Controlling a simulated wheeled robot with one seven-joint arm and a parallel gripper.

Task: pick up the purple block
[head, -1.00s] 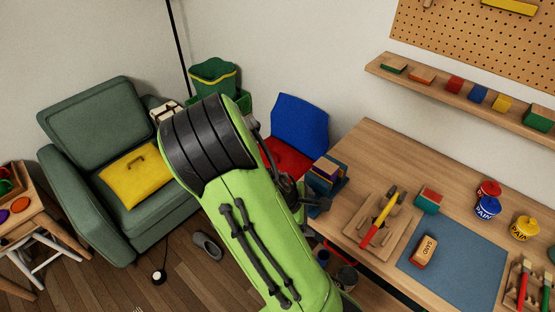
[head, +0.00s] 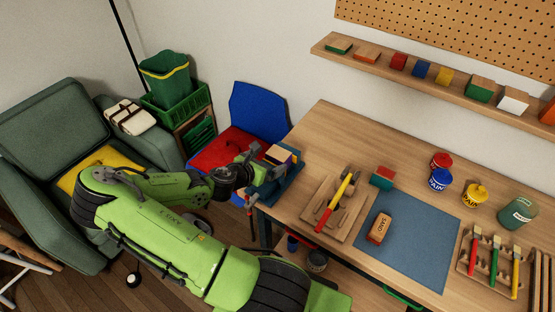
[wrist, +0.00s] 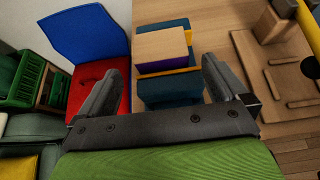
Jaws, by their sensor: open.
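The purple block (wrist: 161,46) shows a bare wooden top and a purple side in the wrist view. It lies in a dark teal-blue holder (wrist: 171,86) with a yellow piece (wrist: 193,62) against its right side. In the head view the block (head: 278,154) is at the left end of the workbench. My gripper (wrist: 162,68) is open and empty, its fingers pointing toward the block, which appears between and beyond them. In the head view my gripper (head: 256,165) is just left of the holder, and its fingertips are hard to make out.
The workbench (head: 330,135) carries a wooden jig (head: 318,208) with a hammer-like tool right of the holder. A red and blue chair (head: 258,110) stands close on the left. A wall shelf (head: 400,78) holds several blocks. Paint cans stand farther right.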

